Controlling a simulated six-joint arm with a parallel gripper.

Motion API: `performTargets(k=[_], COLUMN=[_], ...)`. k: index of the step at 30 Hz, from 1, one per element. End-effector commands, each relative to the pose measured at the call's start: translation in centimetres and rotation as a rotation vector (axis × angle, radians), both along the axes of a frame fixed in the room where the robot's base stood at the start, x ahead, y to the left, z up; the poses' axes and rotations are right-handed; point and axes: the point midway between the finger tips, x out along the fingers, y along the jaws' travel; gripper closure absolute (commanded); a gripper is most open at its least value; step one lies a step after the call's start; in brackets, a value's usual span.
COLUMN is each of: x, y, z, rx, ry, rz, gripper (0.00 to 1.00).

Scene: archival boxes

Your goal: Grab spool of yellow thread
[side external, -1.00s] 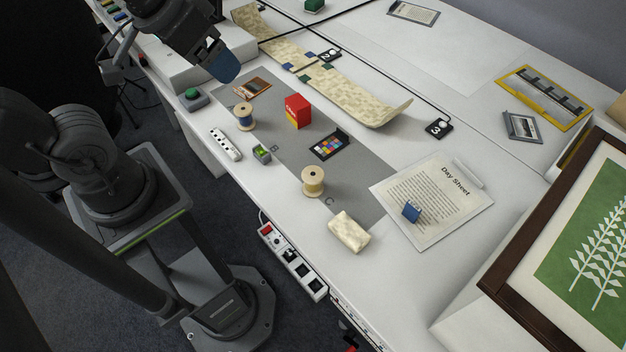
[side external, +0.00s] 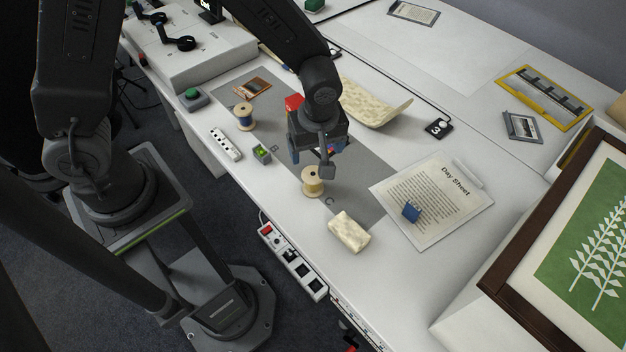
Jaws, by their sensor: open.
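The spool of yellow thread (side external: 312,187) stands upright on the grey mat near the letter C. My gripper (side external: 311,162) is open, pointing down, just above and behind the spool in the picture. I cannot tell whether a finger touches it. A second spool, with blue thread (side external: 243,121), stands upright farther left on the mat.
A cream block (side external: 349,232) lies just in front of the yellow spool. The Day Sheet clipboard (side external: 440,200), with a small blue object (side external: 411,212) on it, lies to the right. A red box (side external: 294,103) is partly hidden behind my arm. A small green-topped item (side external: 262,154) stands left.

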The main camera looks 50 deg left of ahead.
Motion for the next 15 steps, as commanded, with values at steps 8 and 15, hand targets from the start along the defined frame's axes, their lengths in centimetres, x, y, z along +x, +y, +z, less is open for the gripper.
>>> performTargets(k=[8,15], x=[0.1,0.3], y=[0.6,0.9], z=[-4.9,-8.0], rx=[0.002,0.001], ry=[0.007,0.003], rz=[0.005,0.003], gripper=[0.19,0.19])
